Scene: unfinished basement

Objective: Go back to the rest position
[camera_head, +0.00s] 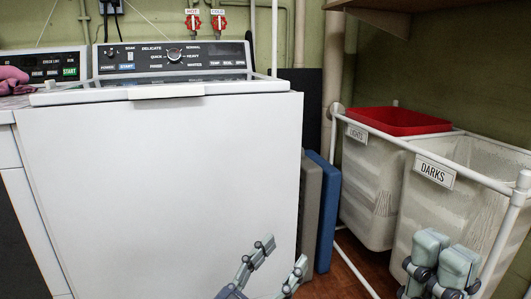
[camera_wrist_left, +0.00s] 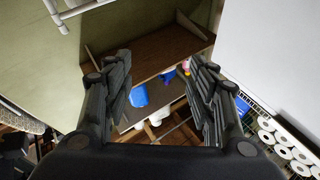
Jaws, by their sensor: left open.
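My left gripper (camera_head: 282,257) is at the bottom middle of the head view, in front of the washer's lower right part. Its two fingers stand apart with nothing between them. The left wrist view also shows this gripper (camera_wrist_left: 160,62) open and empty. My right gripper (camera_head: 444,260) is at the bottom right, in front of the DARKS hamper (camera_head: 458,207). Its grey-green finger pads appear close together, and I cannot tell whether they are open or shut. No held object is visible there.
A white washer (camera_head: 165,195) fills the left and middle. A LIGHTS hamper with a red top (camera_head: 400,121) stands at right in a white pipe frame (camera_head: 352,265). Blue and grey panels lean beside the washer. The wrist view shows a wooden shelf (camera_wrist_left: 140,62) and stacked white rolls (camera_wrist_left: 285,148).

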